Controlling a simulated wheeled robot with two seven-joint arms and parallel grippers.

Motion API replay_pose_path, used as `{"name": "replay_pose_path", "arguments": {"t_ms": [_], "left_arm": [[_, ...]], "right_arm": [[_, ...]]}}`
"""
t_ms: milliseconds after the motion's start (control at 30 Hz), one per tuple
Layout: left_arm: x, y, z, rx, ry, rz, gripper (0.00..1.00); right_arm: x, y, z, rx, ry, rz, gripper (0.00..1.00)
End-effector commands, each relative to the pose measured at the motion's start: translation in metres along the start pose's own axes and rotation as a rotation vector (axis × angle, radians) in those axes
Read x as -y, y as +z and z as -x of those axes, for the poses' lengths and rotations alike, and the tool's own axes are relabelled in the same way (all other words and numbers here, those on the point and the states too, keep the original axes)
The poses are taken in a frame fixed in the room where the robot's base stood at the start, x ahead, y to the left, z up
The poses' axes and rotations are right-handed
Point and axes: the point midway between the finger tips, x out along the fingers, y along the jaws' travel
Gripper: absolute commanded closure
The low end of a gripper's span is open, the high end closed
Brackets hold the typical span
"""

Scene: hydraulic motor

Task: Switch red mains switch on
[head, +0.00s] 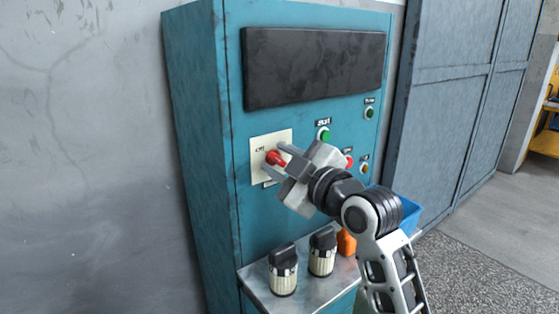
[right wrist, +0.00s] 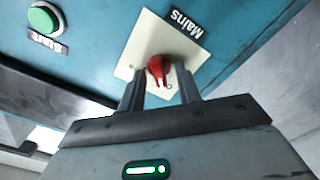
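The red mains switch (head: 275,157) sits on a cream plate (head: 262,143) on the front of the teal cabinet. In the right wrist view the red switch knob (right wrist: 159,68) shows on its plate (right wrist: 138,50), beside a "Mains" label (right wrist: 187,23). My right gripper (head: 275,160) is at the switch, its fingers apart. In the right wrist view its two fingertips (right wrist: 160,82) stand on either side of the knob's lower part, with visible gaps. I cannot tell whether either finger touches it. My left gripper is not in view.
The teal cabinet (head: 200,130) has a dark panel (head: 315,66) above, a green start button (head: 323,135) and other buttons at right. A metal shelf (head: 262,290) below holds two black-topped containers, an orange item (head: 346,242) and a blue bin (head: 408,213).

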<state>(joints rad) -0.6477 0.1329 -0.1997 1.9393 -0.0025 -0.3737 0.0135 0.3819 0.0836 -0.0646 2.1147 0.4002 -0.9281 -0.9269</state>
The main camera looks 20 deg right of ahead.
Motion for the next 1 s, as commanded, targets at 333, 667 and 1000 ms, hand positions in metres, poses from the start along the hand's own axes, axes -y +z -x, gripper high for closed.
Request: {"name": "replay_pose_path", "arguments": {"t_ms": [333, 667, 1000], "left_arm": [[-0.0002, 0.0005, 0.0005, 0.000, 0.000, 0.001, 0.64], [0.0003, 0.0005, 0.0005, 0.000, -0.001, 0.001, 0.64], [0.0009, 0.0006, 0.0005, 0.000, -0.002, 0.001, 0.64]], "right_arm": [[0.0000, 0.0000, 0.0001, 0.000, 0.000, -0.005, 0.97], [-0.0006, 0.0002, 0.0001, 0.000, 0.000, -0.125, 0.97], [-0.0020, 0.0005, 0.0000, 0.000, -0.001, -0.423, 0.97]]}}
